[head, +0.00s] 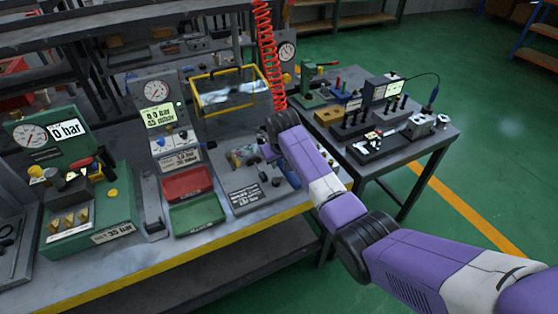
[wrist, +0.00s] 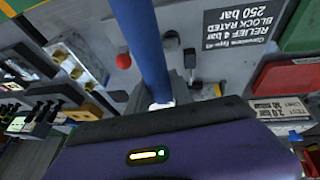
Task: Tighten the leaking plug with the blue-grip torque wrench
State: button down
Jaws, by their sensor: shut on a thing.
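In the wrist view a blue bar, the blue grip of the torque wrench (wrist: 146,45), runs from the top edge down to my gripper (wrist: 160,103), which is shut on it. A pale metal part shows at its lower end; the fingertips are mostly hidden by my purple hand. The wrench's working end is out of view. In the head view my gripper (head: 268,152) is over the valve block (head: 244,156) on the bench, and my arm hides part of it. The wrist view shows a block with several brass fittings (wrist: 75,65) to the left. I cannot tell which plug leaks.
A red tray (head: 186,182) and a green tray (head: 197,212) lie left of the block. A gauge stand (head: 157,105) and a yellow-rimmed basin (head: 230,93) stand behind. A red coiled hose (head: 268,55) hangs close to my wrist. A side table (head: 393,148) holds tools at right.

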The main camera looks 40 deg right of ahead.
jog(key=shift+w+f+b, duration=0.1)
jog(key=shift+f+b, duration=0.2)
jog(key=shift+f, duration=0.15)
dwell(0.5)
jog(key=shift+w+a+m+h, duration=0.2)
jog(key=shift+a+m, duration=0.25)
jog(key=shift+a, duration=0.15)
jog(key=shift+w+a+m+h, duration=0.1)
jog(key=shift+w+a+m, duration=0.1)
jog(key=shift+a+m, duration=0.3)
jog(key=shift+a+g, duration=0.15)
jog(key=shift+g, duration=0.15)
jog(key=shift+w+a+m+h+b, duration=0.3)
jog(key=shift+w+a+m+b, duration=0.35)
jog(key=shift+a+m, duration=0.3)
jog(key=shift+g, duration=0.3)
